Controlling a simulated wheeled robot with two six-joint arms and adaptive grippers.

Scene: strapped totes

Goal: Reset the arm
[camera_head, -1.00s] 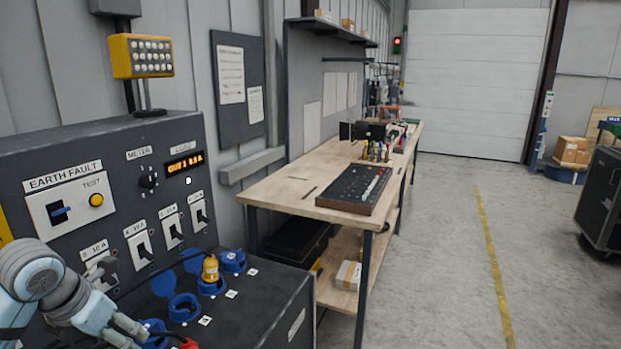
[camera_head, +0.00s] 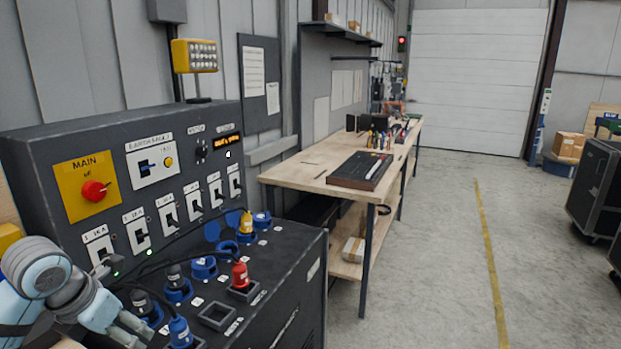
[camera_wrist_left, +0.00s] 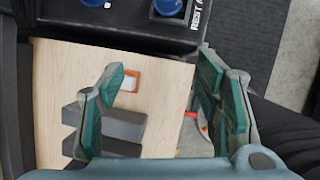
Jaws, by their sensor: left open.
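My left arm comes in at the lower left of the head view, with its gripper (camera_head: 132,328) low in front of the black power panel (camera_head: 30,160). In the left wrist view the gripper (camera_wrist_left: 165,95) is open, its green-padded fingers apart with nothing between them. Below the fingers is a light wooden surface (camera_wrist_left: 60,75) with grey blocks (camera_wrist_left: 122,125) and a small orange-framed item (camera_wrist_left: 130,80). The gripper appears apart from the blue plug (camera_head: 179,332) and the sockets. My right gripper is not in view.
The panel has a red main knob (camera_head: 95,191), several breaker switches and a yellow lamp (camera_head: 195,56) on top. A red plug (camera_head: 240,275) and a yellow plug (camera_head: 246,223) stand in sockets.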

